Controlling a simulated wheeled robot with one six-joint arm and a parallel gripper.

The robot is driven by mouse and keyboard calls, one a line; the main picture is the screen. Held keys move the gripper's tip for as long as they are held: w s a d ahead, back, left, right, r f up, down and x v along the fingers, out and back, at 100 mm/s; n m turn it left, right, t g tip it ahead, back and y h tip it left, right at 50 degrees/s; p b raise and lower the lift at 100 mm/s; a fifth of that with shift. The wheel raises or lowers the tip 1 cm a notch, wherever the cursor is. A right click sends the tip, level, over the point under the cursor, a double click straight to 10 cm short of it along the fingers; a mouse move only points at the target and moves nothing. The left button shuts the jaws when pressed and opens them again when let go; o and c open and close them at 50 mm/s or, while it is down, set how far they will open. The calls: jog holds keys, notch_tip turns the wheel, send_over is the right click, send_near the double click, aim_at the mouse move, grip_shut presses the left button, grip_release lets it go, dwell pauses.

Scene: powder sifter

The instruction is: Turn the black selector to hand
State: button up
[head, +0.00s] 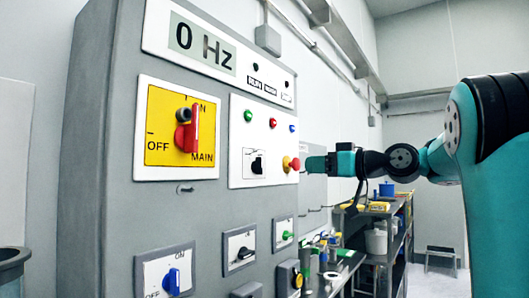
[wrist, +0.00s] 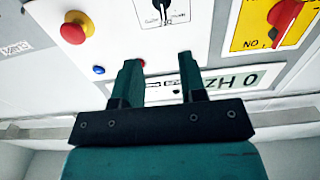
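The black selector (head: 257,165) sits on the white plate of the grey cabinet, left of the red-and-yellow mushroom button (head: 291,164). Its label is too small to read in the head view. In the wrist view, which is upside down, the selector (wrist: 163,8) is at the top edge, cut off, with its small printed label beside it. My gripper (head: 314,163) is just right of the mushroom button in the head view. In the wrist view my gripper (wrist: 160,78) has two teal fingers apart with nothing between them, clear of the selector.
Another black knob (head: 241,254) is lower on the cabinet, with a blue knob (head: 172,281) to its left. A red main switch (head: 187,137) on a yellow plate is left of the selector. A display (head: 202,46) reads 0 Hz. Shelving (head: 392,240) stands at the right.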

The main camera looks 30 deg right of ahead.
aim_at(262, 166)
jog(key=p+x, duration=0.8)
jog(key=x, duration=0.7)
jog(key=shift+w+a+f, duration=0.1)
jog(key=shift+a+f, duration=0.05)
jog(key=shift+a, duration=0.1)
grip_shut()
